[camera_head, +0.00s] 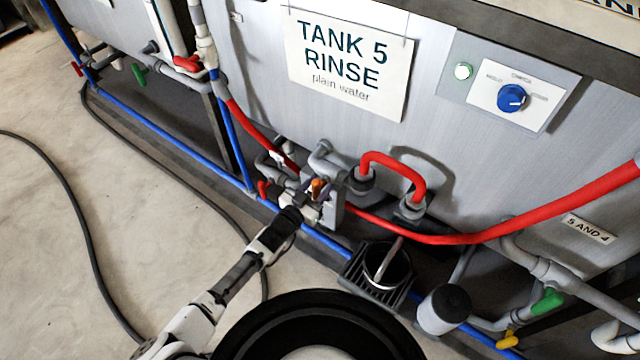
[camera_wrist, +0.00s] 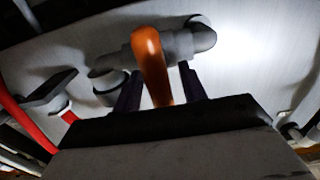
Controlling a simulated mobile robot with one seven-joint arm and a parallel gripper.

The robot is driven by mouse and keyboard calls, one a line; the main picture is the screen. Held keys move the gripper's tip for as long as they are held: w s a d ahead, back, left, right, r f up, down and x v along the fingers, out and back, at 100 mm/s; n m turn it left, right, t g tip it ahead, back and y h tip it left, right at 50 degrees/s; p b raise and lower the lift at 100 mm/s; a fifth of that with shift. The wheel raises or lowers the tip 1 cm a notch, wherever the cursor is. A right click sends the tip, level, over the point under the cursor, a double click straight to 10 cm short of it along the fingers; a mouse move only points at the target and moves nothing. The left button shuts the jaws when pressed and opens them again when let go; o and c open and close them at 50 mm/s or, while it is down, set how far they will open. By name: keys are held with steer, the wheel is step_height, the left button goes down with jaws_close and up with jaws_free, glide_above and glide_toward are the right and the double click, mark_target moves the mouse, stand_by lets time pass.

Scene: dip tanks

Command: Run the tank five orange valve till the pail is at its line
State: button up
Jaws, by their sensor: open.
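The orange valve handle (camera_head: 318,184) is on grey pipework low on the front of tank five, under its "TANK 5 RINSE" sign (camera_head: 347,62). My gripper (camera_head: 305,191) reaches it from the lower left. In the wrist view the orange handle (camera_wrist: 152,62) stands upright between my two dark fingers (camera_wrist: 160,88), which are open on either side of it; contact cannot be told. A dark pail (camera_head: 402,270) stands on a black grate below the red looped hose. A thin slanting streak enters its mouth; I cannot tell whether it is water or a tube. The pail's line and level are not discernible.
A red-handled valve (camera_head: 263,188) sits just left of the orange one. A red hose (camera_head: 480,236) runs rightward. A grey cylinder (camera_head: 443,309), a yellow handle (camera_head: 507,342) and a green handle (camera_head: 547,300) are right of the pail. A dark cable crosses the open floor at left.

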steer(key=shift+w+d, duration=0.25)
steer(key=shift+w, duration=0.1)
jaws_close()
steer(key=shift+n, duration=0.3)
steer(key=shift+w+a+f+n+b, duration=0.1)
steer(key=shift+n+b, duration=0.2)
steer(key=shift+n, duration=1.3)
steer(key=shift+w+a+n+b, duration=0.1)
steer(key=shift+n+b, duration=0.15)
steer(key=shift+n, duration=1.35)
jaws_free()
